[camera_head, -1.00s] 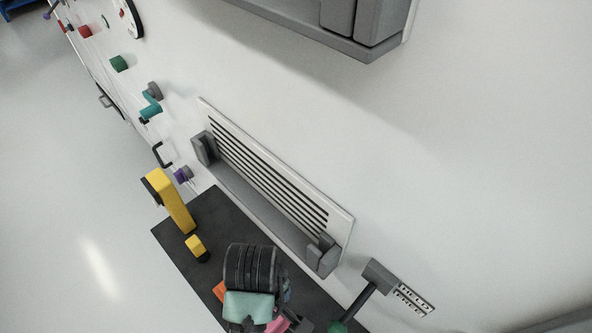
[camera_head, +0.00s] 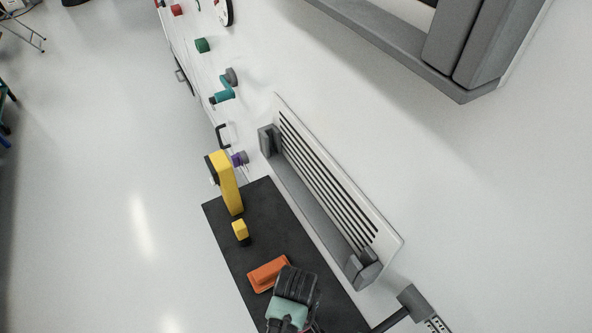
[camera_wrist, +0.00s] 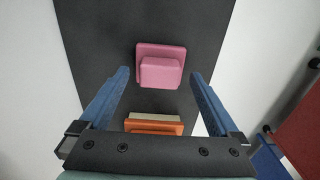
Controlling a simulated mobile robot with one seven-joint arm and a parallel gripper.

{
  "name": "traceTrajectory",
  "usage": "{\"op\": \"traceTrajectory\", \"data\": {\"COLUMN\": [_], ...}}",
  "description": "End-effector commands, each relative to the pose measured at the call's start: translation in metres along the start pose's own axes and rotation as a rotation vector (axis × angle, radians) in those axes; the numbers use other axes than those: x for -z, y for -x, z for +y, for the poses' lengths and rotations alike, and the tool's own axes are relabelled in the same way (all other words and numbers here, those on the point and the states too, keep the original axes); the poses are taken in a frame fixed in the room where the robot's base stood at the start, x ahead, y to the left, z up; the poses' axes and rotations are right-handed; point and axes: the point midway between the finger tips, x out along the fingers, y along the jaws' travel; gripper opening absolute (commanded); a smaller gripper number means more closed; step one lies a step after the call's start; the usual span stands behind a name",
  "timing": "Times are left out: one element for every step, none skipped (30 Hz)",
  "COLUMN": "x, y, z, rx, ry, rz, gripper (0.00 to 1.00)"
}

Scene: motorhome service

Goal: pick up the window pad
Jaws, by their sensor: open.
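Two pad-like blocks lie on a dark mat (camera_head: 262,207); I cannot tell which is the window pad. A pink block with a raised grip (camera_wrist: 161,70) lies ahead of my gripper (camera_wrist: 160,78), between the fingertips in the wrist view. An orange block (camera_wrist: 155,125) with a cream part lies lower in that view, partly hidden by my gripper's body. An orange block (camera_head: 268,274) also shows in the head view, left of my wrist. My gripper is open, with blue fingers apart and nothing held. In the head view my wrist hides its fingers.
A yellow tool (camera_head: 230,190) and a small yellow block (camera_head: 240,230) stand at the mat's far end. A slotted vent panel (camera_head: 330,180) with a grey ledge runs along the white wall on the right. Open floor (camera_head: 110,200) lies left.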

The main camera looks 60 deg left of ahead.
Motion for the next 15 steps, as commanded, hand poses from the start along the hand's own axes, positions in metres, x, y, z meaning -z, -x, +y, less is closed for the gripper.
{"op": "traceTrajectory", "data": {"x": [-0.001,-0.001,-0.001,-0.001,-0.001,-0.001,-0.001,-0.001,-0.001,0.000,0.000,0.000,0.000,0.000,0.000], "y": [-0.006,-0.009,-0.013,-0.015,-0.016,-0.018,-0.018,-0.019,-0.019,-0.019,-0.019,-0.018,-0.018,-0.018,-0.018], "z": [0.000,0.000,0.000,0.000,0.000,0.000,0.000,0.000,0.000,0.000,0.000,0.000,0.000,0.000,0.000], "rx": [0.002,0.002,0.001,0.001,0.001,0.000,0.000,0.000,0.000,0.000,0.000,0.000,0.000,0.000,0.000], "ry": [0.000,-0.001,-0.001,-0.001,-0.001,-0.001,-0.001,-0.001,-0.001,-0.001,-0.001,-0.001,-0.001,-0.001,-0.001], "rz": [-0.002,-0.002,-0.001,-0.001,0.000,0.000,0.000,0.000,0.000,0.000,0.001,0.000,0.001,0.000,0.000], "gripper": [0.97,0.97,0.97,0.97,0.97,0.97,0.97,0.97,0.97,0.97,0.97,0.97,0.97,0.92,0.85]}}
